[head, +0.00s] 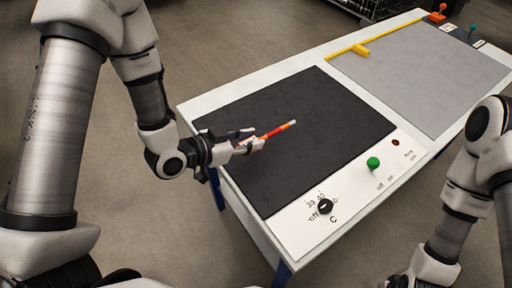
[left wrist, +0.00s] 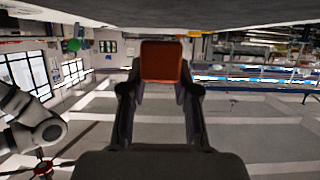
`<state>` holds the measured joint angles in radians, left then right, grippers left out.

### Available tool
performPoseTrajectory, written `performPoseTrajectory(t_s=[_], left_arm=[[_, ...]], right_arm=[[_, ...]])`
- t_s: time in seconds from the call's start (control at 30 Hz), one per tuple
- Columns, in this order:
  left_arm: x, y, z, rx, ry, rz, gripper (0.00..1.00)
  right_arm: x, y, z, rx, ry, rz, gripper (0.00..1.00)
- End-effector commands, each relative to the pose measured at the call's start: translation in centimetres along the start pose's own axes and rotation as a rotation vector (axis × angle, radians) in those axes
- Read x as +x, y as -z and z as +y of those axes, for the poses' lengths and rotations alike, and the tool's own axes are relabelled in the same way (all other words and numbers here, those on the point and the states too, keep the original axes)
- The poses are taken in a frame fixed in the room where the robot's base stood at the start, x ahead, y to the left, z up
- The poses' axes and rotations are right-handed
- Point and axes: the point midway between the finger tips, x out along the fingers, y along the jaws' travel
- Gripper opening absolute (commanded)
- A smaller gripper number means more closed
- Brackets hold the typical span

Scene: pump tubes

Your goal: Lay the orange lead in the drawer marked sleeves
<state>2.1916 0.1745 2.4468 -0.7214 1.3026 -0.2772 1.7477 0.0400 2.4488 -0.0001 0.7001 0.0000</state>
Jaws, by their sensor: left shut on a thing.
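My left gripper (head: 252,144) is shut on the orange lead (head: 279,131), a thin orange-red stick with a pale band. The lead points up and to the right over the dark mat; I cannot tell how high it is above it. In the left wrist view the lead's square orange-red end (left wrist: 162,62) shows between the fingers of the left gripper (left wrist: 160,85). I cannot make out a drawer marked sleeves in either view. My right arm is at the right edge of the head view, with its gripper out of the frame.
The white table (head: 300,233) carries a dark mat (head: 330,120) and a grey panel (head: 425,75). A yellow T-shaped handle (head: 361,50), a black dial (head: 325,206) and a green knob (head: 373,163) stand on it. Orange (head: 437,13) and teal (head: 472,30) knobs stand at the far end, with unreadable labels.

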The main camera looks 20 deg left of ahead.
Motion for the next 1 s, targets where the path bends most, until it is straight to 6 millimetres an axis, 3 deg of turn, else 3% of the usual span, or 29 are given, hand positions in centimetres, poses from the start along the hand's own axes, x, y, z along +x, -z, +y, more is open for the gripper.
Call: performPoseTrajectory(t_s=[0.07,0.23,0.5,0.83,0.87,0.9,1.0], left_arm=[[1.3,0.7,-1.1,0.002,0.0,-0.001,0.0],[3.3,1.0,-2.8,-0.001,-0.001,-0.004,0.0],[4.8,-2.2,-2.9,-0.005,-0.001,-0.005,0.0],[5.0,-2.6,-2.9,-0.003,-0.001,-0.004,0.0],[5.0,-2.5,-2.9,-0.003,-0.001,-0.004,0.41],[5.0,-2.5,-2.9,-0.003,-0.001,-0.004,0.55],[5.0,-2.5,-2.9,-0.003,-0.001,-0.004,0.55]], right_arm=[[-1.0,0.0,0.0,0.0,0.0,0.0,0.4],[-1.2,0.1,0.0,0.0,0.0,0.002,0.4],[-1.2,0.0,0.0,0.0,0.0,0.001,0.4],[-0.8,0.0,0.0,0.0,0.0,0.001,0.4],[-1.0,0.0,0.0,0.0,0.0,0.001,0.4],[-1.0,0.0,0.0,0.0,0.0,0.001,0.4],[-1.0,0.0,0.0,0.0,0.0,0.001,0.4]])
